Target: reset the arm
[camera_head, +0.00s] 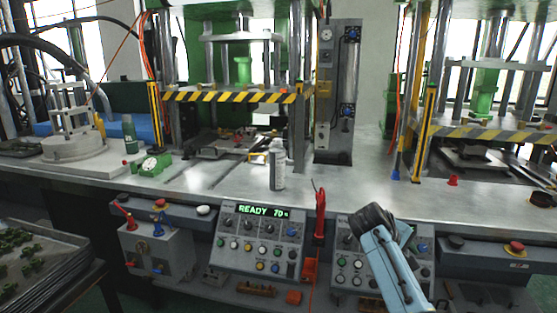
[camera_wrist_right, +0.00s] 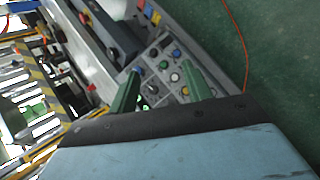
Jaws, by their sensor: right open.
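My right arm, pale blue with a dark end (camera_head: 372,224), comes in from the bottom right of the head view, in front of the right-hand control panel (camera_head: 352,264). Its fingers cannot be made out there. In the right wrist view my right gripper (camera_wrist_right: 162,84) shows two green fingers spread apart, with nothing between them but the panel's buttons (camera_wrist_right: 160,66) beyond. It is open and empty, and no contact with the panel can be made out. My left gripper is in neither view.
A bench (camera_head: 340,190) carries a grey-white bottle (camera_head: 277,168), a green gauge block (camera_head: 151,164) and presses with striped guards (camera_head: 232,96). The left-hand panel's display (camera_head: 262,211) reads READY 70. A tray of green parts (camera_head: 35,262) stands at lower left.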

